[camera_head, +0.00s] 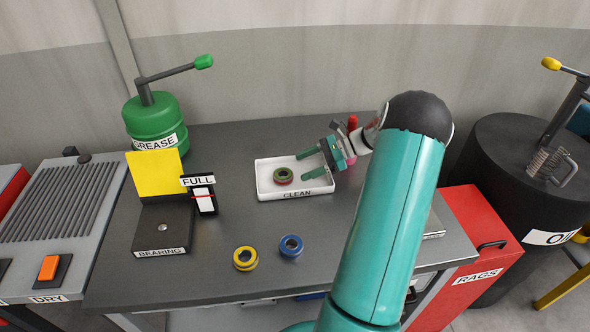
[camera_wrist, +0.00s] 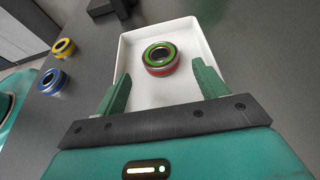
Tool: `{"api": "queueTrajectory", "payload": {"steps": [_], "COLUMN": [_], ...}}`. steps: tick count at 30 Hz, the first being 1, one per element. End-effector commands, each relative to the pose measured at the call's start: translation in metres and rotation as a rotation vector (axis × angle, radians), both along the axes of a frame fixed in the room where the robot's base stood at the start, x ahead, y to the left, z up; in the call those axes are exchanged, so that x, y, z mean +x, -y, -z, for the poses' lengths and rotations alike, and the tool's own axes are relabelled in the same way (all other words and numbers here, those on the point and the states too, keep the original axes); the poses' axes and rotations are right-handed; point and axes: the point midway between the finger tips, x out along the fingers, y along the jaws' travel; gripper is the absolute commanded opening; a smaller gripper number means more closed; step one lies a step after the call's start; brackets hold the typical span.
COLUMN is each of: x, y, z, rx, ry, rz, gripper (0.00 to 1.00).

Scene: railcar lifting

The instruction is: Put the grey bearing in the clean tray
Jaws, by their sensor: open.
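A bearing with a green top band, a red lower band and a grey metal core (camera_head: 283,176) rests flat inside the white tray labelled CLEAN (camera_head: 297,194). In the wrist view this bearing (camera_wrist: 160,58) lies just beyond my fingertips, apart from them, and the tray (camera_wrist: 198,32) surrounds it. My gripper (camera_head: 310,164) is open and empty, reaching over the tray from its right side. Its two green fingers also show in the wrist view (camera_wrist: 160,72), spread wider than the bearing. I see no bearing that is grey all over.
A yellow bearing (camera_head: 245,258) and a blue bearing (camera_head: 291,246) lie on the dark table in front of the tray. A BEARING block with a yellow panel (camera_head: 162,232) and a FULL gauge (camera_head: 204,198) stand left. A green GREASE drum (camera_head: 157,118) stands behind.

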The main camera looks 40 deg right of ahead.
Motion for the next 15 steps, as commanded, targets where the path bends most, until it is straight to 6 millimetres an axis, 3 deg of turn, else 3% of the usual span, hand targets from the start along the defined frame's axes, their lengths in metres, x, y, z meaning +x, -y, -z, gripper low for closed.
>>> {"api": "queueTrajectory", "payload": {"steps": [4,9,13,15], "x": [-0.008,-0.008,-0.002,0.003], "y": [0.011,0.012,-0.006,-0.024], "z": [-0.005,-0.008,-0.018,-0.027], "rx": [0.0,-0.005,-0.061,-0.119], "ry": [0.0,0.0,0.001,0.003], "rz": [0.0,-0.006,-0.054,-0.107], "gripper": [0.72,0.72,0.72,0.72]}}
